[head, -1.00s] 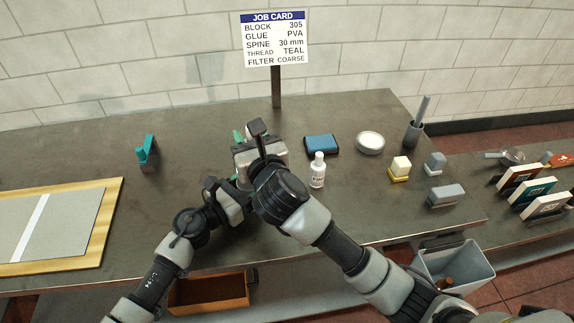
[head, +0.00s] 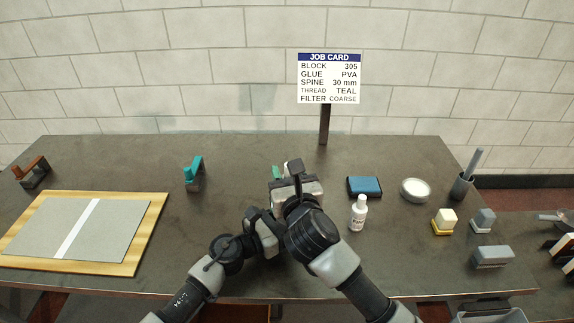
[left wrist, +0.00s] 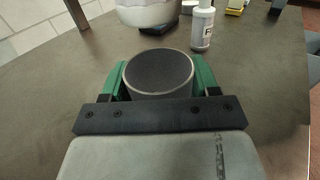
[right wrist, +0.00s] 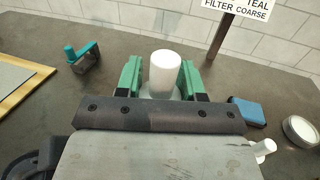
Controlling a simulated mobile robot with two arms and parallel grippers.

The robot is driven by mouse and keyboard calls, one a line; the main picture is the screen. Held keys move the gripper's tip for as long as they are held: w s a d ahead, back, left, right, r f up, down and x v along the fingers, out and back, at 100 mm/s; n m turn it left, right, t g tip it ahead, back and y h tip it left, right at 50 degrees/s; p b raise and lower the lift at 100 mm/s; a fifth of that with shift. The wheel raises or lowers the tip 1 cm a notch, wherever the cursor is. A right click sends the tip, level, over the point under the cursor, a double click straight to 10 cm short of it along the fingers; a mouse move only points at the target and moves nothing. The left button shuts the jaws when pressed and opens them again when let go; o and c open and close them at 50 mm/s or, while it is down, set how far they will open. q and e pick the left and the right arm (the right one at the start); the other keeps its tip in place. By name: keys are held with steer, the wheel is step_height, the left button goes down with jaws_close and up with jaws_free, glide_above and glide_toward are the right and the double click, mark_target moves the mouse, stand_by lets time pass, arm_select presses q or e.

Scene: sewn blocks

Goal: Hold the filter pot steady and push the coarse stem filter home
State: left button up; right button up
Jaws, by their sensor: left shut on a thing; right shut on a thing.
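The filter pot (left wrist: 158,74), a dark grey round cup with a pale rim, stands upright in the left wrist view. My left gripper (left wrist: 158,88) is shut on it, with a green finger on each side. My right gripper (right wrist: 163,82) is shut on a white upright cylinder (right wrist: 165,68), apparently the stem filter; its coarseness cannot be read from its look. A paler, wider part shows below it between the fingers. In the head view my right gripper (head: 277,174) is at the middle of the bench, and my arms hide the pot and filter.
The job card (head: 330,78) reads filter coarse. A white bottle (head: 358,213) stands close to the right of my right gripper, with a blue pad (head: 364,187) and a round white dish (head: 415,190) beyond. A wooden board (head: 152,230) lies left. Bench between board and arms is clear.

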steer(key=shift+f, duration=1.4)
steer(key=shift+f, duration=1.9)
steer(key=shift+r, duration=0.15)
steer(key=shift+r, duration=1.35)
steer(key=shift+f, duration=1.45)
stand_by(0.8)
steer(key=o, duration=1.2)
steer(key=shift+f, duration=0.1)
